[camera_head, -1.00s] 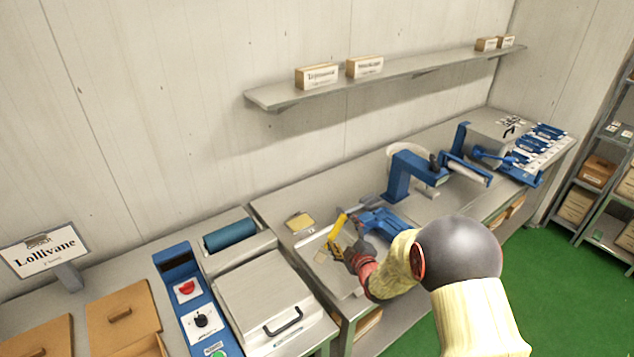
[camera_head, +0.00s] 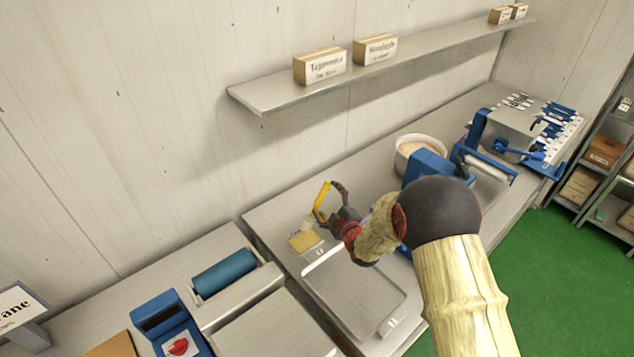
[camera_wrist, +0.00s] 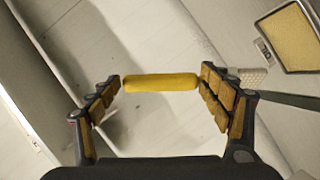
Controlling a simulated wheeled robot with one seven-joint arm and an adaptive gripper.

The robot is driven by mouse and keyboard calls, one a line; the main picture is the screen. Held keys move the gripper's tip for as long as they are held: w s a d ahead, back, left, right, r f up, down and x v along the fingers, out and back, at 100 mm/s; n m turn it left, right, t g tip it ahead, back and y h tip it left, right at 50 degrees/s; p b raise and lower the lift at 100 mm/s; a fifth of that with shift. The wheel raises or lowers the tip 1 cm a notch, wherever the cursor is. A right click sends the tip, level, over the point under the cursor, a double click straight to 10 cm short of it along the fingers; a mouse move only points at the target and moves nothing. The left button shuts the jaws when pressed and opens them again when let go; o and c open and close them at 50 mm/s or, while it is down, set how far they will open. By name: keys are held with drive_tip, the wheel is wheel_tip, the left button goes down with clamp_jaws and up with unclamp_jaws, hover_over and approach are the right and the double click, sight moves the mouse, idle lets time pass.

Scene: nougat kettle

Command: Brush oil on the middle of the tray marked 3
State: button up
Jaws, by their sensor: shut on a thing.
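My gripper (camera_head: 330,201) is shut on the yellow handle of a brush (camera_head: 321,197); the handle also spans between both fingers in the wrist view (camera_wrist: 160,82). The brush's pale lower end is in the air close to a small shallow pan with a yellow surface (camera_head: 304,241); I cannot tell if they touch. The pan's corner also shows at upper right in the wrist view (camera_wrist: 290,38). A flat grey metal tray (camera_head: 355,289) lies on the bench in front of my gripper, looking bare. Its number is not legible.
A blue machine with a white bowl (camera_head: 418,147) stands to the right. A blue roller unit (camera_head: 224,272) is to the left. A wall shelf (camera_head: 290,95) with labelled boxes runs above the back. Bare bench lies between pan and wall.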

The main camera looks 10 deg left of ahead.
wheel_tip(320, 180, down, 6)
drive_tip(key=shift+w+a+b, duration=0.4)
drive_tip(key=shift+w+b, duration=0.05)
drive_tip(key=shift+f+b, duration=0.5)
drive_tip(key=shift+b, duration=0.05)
idle(1.9)
wheel_tip(320, 180, up, 7)
drive_tip(key=p, duration=0.1)
drive_tip(key=shift+p, duration=0.3)
idle(0.5)
idle(0.7)
